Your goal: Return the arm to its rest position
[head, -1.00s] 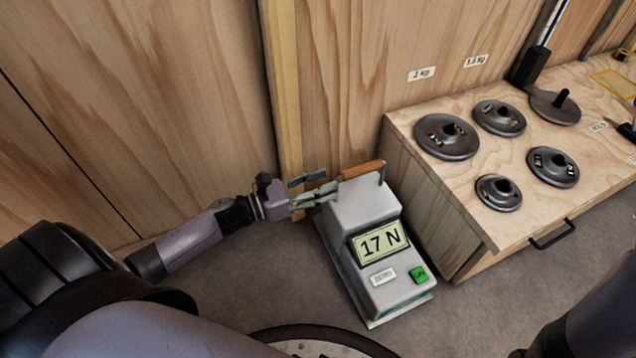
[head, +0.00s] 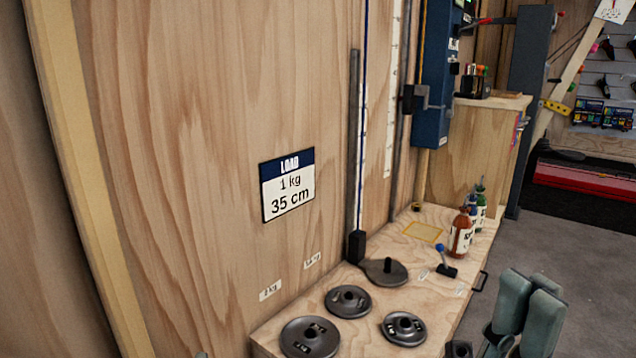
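My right gripper (head: 527,312) shows at the bottom right, in front of the bench. Its grey-green fingers point upward and stand close together. I see nothing held between them, but the angle does not show whether they are open or shut. My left gripper and its arm are not recognisable in the head view. The scale with the number display is also out of view.
A wooden bench (head: 455,243) carries round weights (head: 348,300), a black-based post (head: 357,248), a small blue-knobbed piece (head: 446,262) and bottles (head: 462,232). A load sign (head: 287,185) hangs on the wall. Grey floor (head: 575,235) lies open at right.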

